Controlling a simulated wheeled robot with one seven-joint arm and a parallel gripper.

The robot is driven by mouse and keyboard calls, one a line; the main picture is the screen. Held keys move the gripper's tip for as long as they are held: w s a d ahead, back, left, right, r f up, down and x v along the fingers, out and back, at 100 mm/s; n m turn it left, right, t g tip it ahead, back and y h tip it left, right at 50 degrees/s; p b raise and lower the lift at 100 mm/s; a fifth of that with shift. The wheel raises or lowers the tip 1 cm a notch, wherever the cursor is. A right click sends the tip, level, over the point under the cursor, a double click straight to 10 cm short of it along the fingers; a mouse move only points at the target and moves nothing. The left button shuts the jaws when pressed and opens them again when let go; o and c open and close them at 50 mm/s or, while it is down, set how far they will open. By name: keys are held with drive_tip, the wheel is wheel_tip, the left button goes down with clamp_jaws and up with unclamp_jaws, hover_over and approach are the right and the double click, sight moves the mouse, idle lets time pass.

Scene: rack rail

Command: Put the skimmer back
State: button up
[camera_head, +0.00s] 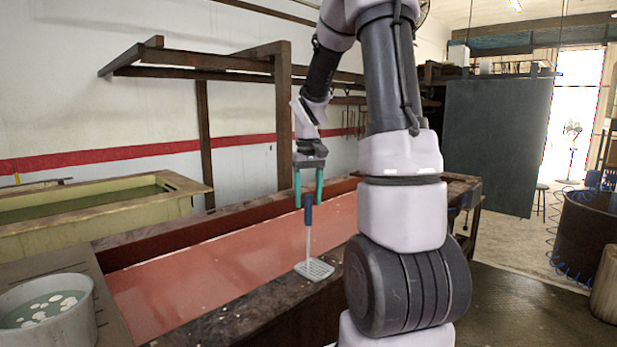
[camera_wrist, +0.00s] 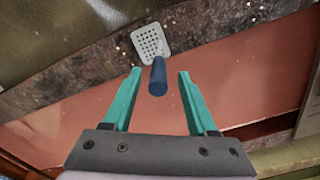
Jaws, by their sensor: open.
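The skimmer has a dark blue handle (camera_head: 308,215), a thin shaft and a pale perforated square head (camera_head: 314,268). In the head view it is upright, handle up, with its head over the dark wooden front edge of the red-floored trough. I cannot tell whether the head touches the wood. My gripper (camera_head: 308,202) points down with its teal fingers open, directly above the skimmer, the handle's top level with the fingertips. In the wrist view the handle (camera_wrist: 158,78) appears between the open fingertips (camera_wrist: 160,73), with a visible gap on each side.
A dark wooden rack frame (camera_head: 283,110) rises behind the trough (camera_head: 200,280). A yellowish tank (camera_head: 150,212) with green liquid stands at the left. A grey pot (camera_head: 88,318) with white pieces in liquid is at the front left. Open floor lies to the right.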

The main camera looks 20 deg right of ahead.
wheel_tip(320, 180, up, 10)
drive_tip(key=s+a+r+m+t+y, duration=0.1)
drive_tip(key=s+a+r+t, duration=0.2)
drive_tip(key=s, duration=0.6)
drive_tip(key=s+a+r+m+t+y, duration=0.1)
drive_tip(key=s+a+r+t, duration=0.1)
drive_tip(key=s+a+t, duration=0.2)
drive_tip(key=shift+s+a+r+m, duration=0.4)
drive_tip(key=shift+s+a, duration=1.5)
drive_tip(key=shift+s, duration=0.8)
